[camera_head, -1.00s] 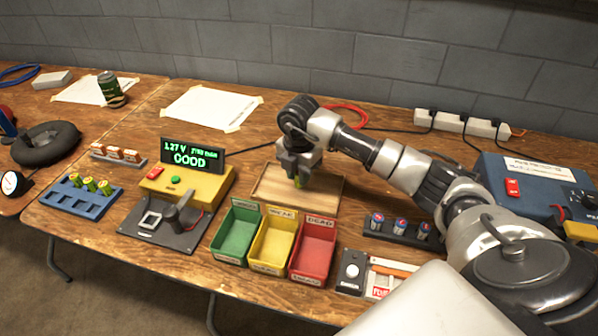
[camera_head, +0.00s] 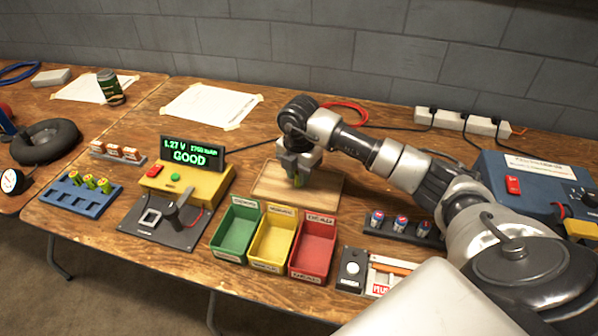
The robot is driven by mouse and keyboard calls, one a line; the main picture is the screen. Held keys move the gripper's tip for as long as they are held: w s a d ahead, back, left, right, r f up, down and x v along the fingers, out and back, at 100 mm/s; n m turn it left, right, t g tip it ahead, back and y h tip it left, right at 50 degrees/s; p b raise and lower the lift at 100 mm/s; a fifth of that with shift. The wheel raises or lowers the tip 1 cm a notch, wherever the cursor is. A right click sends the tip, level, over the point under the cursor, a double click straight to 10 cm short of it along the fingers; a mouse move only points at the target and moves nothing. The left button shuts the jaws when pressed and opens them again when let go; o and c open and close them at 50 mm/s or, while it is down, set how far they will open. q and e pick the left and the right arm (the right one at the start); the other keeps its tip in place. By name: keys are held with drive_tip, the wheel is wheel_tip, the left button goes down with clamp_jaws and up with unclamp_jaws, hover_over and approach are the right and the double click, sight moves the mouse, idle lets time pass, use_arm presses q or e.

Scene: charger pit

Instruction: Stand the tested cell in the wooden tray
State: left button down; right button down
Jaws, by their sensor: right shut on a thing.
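The wooden tray (camera_head: 326,198) lies flat on the bench, right of the yellow tester. My right gripper (camera_head: 298,184) points down over the tray and is shut on a small yellow-green cell (camera_head: 299,183). Only a little of the cell shows below the fingers; I cannot tell whether it touches the tray floor. The tester's display (camera_head: 192,155) reads 1.27 V and GOOD, and its cradle (camera_head: 150,217) looks empty. My left gripper is not in view.
Green (camera_head: 236,233), yellow (camera_head: 271,238) and red (camera_head: 313,246) bins stand in front of the tray. A blue rack (camera_head: 82,197) holds several yellow-green cells at left. A dark rack (camera_head: 404,233) with cells and a blue box (camera_head: 530,190) are at right.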

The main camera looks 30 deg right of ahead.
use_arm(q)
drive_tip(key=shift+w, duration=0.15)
use_arm(e)
drive_tip(key=shift+f, duration=0.1)
drive_tip(key=c, duration=0.9)
unclamp_jaws()
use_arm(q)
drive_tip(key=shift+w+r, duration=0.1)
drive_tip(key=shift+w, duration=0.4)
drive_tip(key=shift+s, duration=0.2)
use_arm(e)
drive_tip(key=shift+r+p, duration=1.05)
drive_tip(key=shift+r, duration=0.15)
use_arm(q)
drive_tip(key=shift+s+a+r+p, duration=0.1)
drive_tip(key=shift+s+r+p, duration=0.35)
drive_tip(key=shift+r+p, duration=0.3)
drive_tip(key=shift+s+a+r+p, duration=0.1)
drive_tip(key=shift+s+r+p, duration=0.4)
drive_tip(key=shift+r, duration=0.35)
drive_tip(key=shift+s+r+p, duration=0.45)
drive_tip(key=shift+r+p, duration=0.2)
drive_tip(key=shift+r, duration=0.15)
use_arm(e)
drive_tip(key=shift+r, duration=2.25)
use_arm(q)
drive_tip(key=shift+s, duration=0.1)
use_arm(e)
drive_tip(key=shift+s+f, duration=0.1)
